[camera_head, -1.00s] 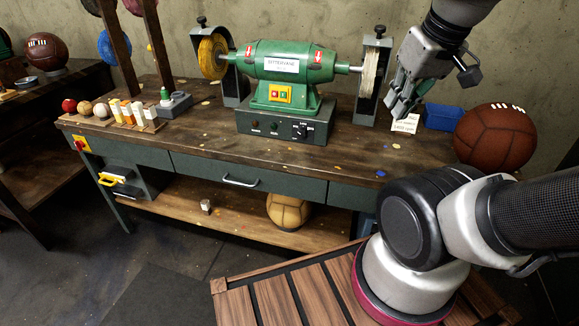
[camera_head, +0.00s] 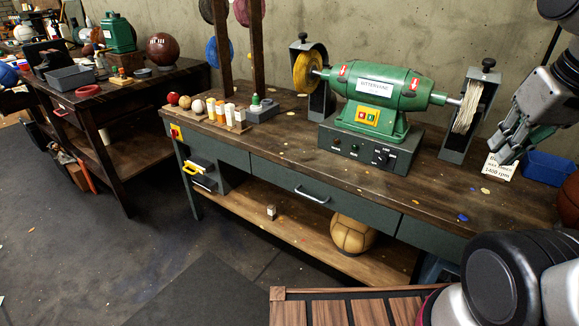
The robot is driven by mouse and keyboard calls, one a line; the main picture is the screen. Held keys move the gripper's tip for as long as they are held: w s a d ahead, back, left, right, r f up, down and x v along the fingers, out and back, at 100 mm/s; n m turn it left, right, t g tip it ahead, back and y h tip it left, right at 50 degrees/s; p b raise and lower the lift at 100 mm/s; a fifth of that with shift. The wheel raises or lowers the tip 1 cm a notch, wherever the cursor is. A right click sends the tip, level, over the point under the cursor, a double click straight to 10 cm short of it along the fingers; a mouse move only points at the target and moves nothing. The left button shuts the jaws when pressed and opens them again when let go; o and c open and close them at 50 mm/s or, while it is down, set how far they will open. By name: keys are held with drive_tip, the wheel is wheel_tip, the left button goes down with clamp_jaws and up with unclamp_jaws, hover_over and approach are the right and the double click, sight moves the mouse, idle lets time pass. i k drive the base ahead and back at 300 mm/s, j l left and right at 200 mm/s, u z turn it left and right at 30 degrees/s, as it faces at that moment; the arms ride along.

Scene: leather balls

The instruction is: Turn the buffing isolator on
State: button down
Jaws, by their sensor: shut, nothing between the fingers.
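A yellow plate with a red knob (camera_head: 176,132), which looks like an isolator switch, is on the left front corner of the workbench; its setting is too small to read. The green buffing machine (camera_head: 386,97) stands on the bench with a yellow wheel on its left and a white wheel on its right. Its grey base box (camera_head: 368,145) carries a dark knob and small buttons. My gripper (camera_head: 506,157) is shut and empty at the right, above the bench by a small white sign, far from the red knob.
Balls and bars stand on a small rack (camera_head: 215,124) at the bench's left. A blue box (camera_head: 549,168) and a brown ball (camera_head: 570,200) are near my gripper. Another table (camera_head: 125,130) stands at left. Open dark floor (camera_head: 130,240) lies before the bench. Slatted wood is at the bottom.

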sight(174, 132)
drive_tip(key=i+j, duration=0.5)
drive_tip(key=j, duration=0.2)
drive_tip(key=i+j, duration=0.45)
drive_tip(key=j, duration=0.25)
drive_tip(key=i+j+u, duration=0.1)
drive_tip(key=i+j, duration=0.4)
drive_tip(key=j, duration=0.2)
drive_tip(key=i+j, duration=0.5)
drive_tip(key=j, duration=0.15)
